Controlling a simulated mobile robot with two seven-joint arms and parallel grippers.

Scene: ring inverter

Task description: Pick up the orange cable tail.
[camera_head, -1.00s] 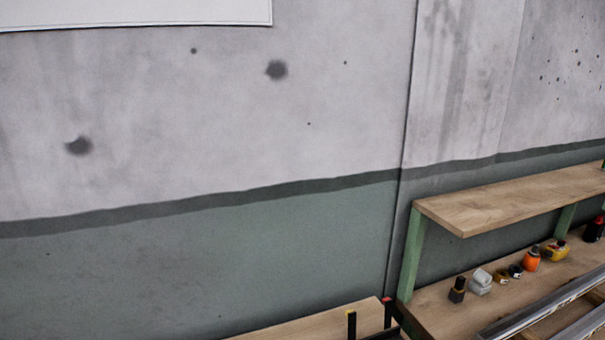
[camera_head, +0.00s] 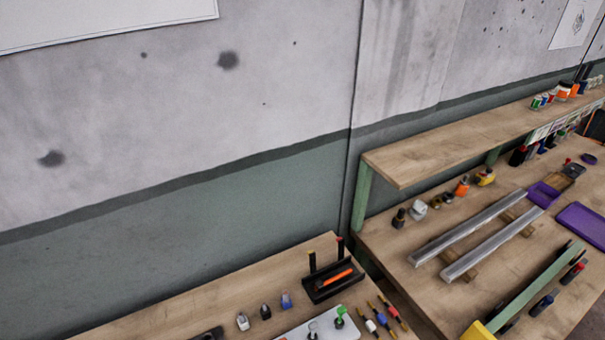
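No cable tail can be made out for certain in the head view. A slim orange piece (camera_head: 337,278) lies in a black holder (camera_head: 322,287) on the near wooden bench; I cannot tell if it is the orange cable tail. Several short pieces with yellowish and dark ends lie to the right of a pale plate, one with a blue middle (camera_head: 381,319) and one with a red middle (camera_head: 393,311); they are too small to identify. Neither of my grippers is in view.
The near bench (camera_head: 215,312) also bears small dark, grey and blue items and a pale plate (camera_head: 345,330). A second bench (camera_head: 400,262) at right holds metal rails (camera_head: 465,228), a purple tray (camera_head: 580,226) and a green bar (camera_head: 537,284). A shelf (camera_head: 425,150) overhangs its back.

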